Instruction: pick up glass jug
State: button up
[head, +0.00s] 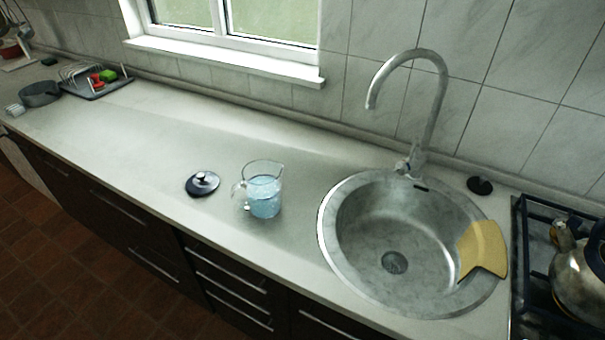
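The glass jug (264,197) stands upright on the pale countertop, left of the sink, in the head view. It is clear, with bluish liquid inside. Its handle is on the left side and its spout points right. A dark round lid with a light knob (202,183) lies on the counter just left of the jug, apart from it. My gripper is not in view.
A round metal sink (340,255) with a tall faucet (432,110) is right of the jug, with a yellow cloth-like piece (484,249) on its rim. A kettle (580,275) stands on the stove at far right. A grey pot (40,93) and dish rack (95,80) are far left.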

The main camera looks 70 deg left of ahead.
aim_at(263, 179)
jog(key=u, duration=3)
